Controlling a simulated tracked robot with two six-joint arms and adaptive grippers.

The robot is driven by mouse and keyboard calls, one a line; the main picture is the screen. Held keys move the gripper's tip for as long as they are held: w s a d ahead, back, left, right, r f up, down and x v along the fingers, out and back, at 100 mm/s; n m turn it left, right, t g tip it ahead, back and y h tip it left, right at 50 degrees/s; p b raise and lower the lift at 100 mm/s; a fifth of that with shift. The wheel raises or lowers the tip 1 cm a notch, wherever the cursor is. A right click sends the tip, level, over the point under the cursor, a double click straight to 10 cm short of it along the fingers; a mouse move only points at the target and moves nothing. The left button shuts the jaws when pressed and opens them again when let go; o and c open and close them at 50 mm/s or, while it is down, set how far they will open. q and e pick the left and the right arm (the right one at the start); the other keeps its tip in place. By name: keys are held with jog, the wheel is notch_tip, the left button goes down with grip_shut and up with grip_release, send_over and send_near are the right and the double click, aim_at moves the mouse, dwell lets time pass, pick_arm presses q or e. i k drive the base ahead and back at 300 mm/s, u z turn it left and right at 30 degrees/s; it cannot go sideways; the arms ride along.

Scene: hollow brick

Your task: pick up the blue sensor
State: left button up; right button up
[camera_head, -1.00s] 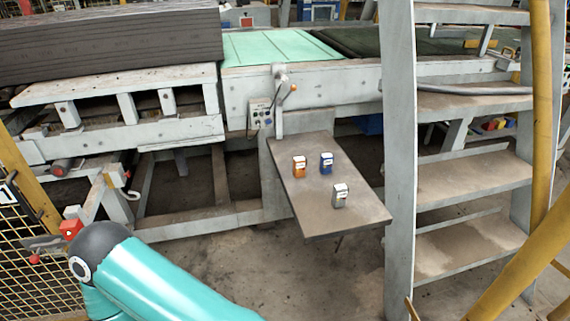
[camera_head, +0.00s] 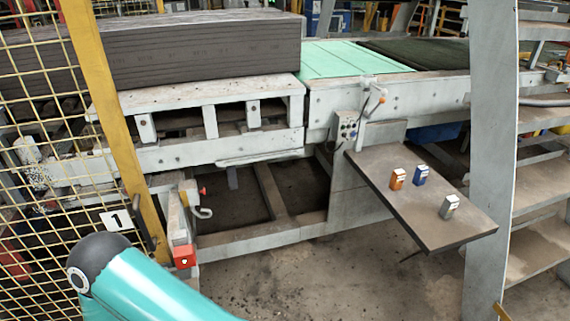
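The blue sensor (camera_head: 421,175) is a small blue block with a white top. It stands on a brown metal shelf (camera_head: 432,228) at the right of the head view. An orange sensor (camera_head: 397,179) stands just left of it, and a grey sensor (camera_head: 449,206) stands nearer the shelf's right front. The three are apart from each other. Part of my teal arm shows at the lower left, far from the shelf. Neither of my grippers is in view.
A grey-white ladder (camera_head: 492,150) stands right of the shelf. A yellow post (camera_head: 115,120) and mesh fence (camera_head: 40,180) are at the left. A conveyor frame (camera_head: 230,150) runs behind. Bare floor (camera_head: 330,280) lies in front of the shelf.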

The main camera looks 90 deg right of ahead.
aim_at(422, 172)
jog(key=u, duration=0.2)
jog(key=i, duration=0.75)
jog(key=z, duration=1.65)
jog(key=i, duration=0.25)
jog(key=z, duration=2.6)
jog(key=i, duration=1.65)
jog(key=u, duration=0.45)
